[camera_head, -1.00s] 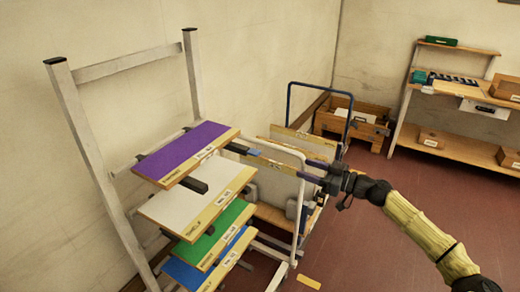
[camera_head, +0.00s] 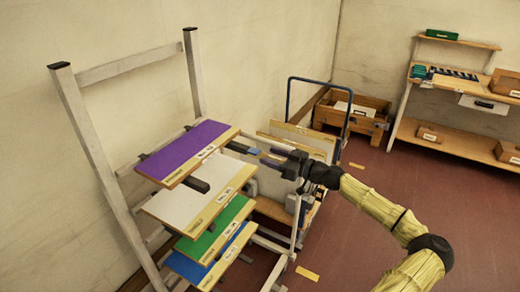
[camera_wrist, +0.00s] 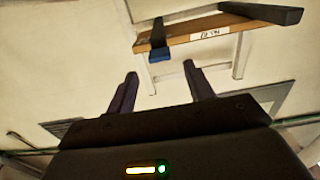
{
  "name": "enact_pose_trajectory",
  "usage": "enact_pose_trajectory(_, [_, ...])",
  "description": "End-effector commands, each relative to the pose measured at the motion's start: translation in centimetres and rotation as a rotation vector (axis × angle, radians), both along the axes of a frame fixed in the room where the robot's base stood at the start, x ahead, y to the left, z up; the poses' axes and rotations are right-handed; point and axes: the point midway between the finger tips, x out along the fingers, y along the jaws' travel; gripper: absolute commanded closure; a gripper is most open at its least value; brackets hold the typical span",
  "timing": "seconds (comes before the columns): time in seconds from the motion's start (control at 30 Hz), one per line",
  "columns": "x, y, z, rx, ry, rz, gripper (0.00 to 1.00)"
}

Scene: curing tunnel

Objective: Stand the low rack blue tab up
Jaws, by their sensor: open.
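The blue tab (camera_head: 253,151) is at the outer end of a dark rack arm (camera_head: 237,147) beside the purple board. It also shows in the wrist view (camera_wrist: 160,57), hanging at the tip of a dark bar near a wood-edged board. My gripper (camera_head: 267,157) is just to the right of the tab in the head view. In the wrist view its two dark fingers (camera_wrist: 160,82) are spread apart and empty, with the tab beyond them. I cannot tell the exact gap between the fingers and the tab.
The white rack (camera_head: 90,120) holds a purple board (camera_head: 185,150), a grey-white board (camera_head: 205,190), a green board (camera_head: 215,228) and a blue board (camera_head: 200,265). A cart with upright panels (camera_head: 292,140) stands close behind my gripper. Red floor (camera_head: 350,225) lies open at right.

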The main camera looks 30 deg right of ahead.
Motion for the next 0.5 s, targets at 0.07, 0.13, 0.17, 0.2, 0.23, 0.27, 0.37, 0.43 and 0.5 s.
enact_pose_trajectory(0.07, [1.3,0.9,0.3,0.001,0.0,0.003,0.47])
enact_pose_trajectory(0.13, [2.3,1.4,0.3,0.0,0.0,0.002,0.47])
enact_pose_trajectory(0.17, [2.7,1.6,0.3,0.0,0.0,0.003,0.47])
enact_pose_trajectory(0.2, [3.2,1.9,0.3,0.0,0.0,0.002,0.47])
enact_pose_trajectory(0.23, [3.5,2.0,0.2,0.0,0.0,0.002,0.47])
enact_pose_trajectory(0.27, [3.7,2.2,0.2,0.0,0.0,0.002,0.47])
enact_pose_trajectory(0.37, [4.3,2.4,0.1,0.0,0.0,0.0,0.47])
enact_pose_trajectory(0.43, [4.4,2.5,0.0,0.0,0.0,-0.001,0.47])
enact_pose_trajectory(0.5, [4.4,2.5,0.0,-0.001,0.001,-0.001,0.47])
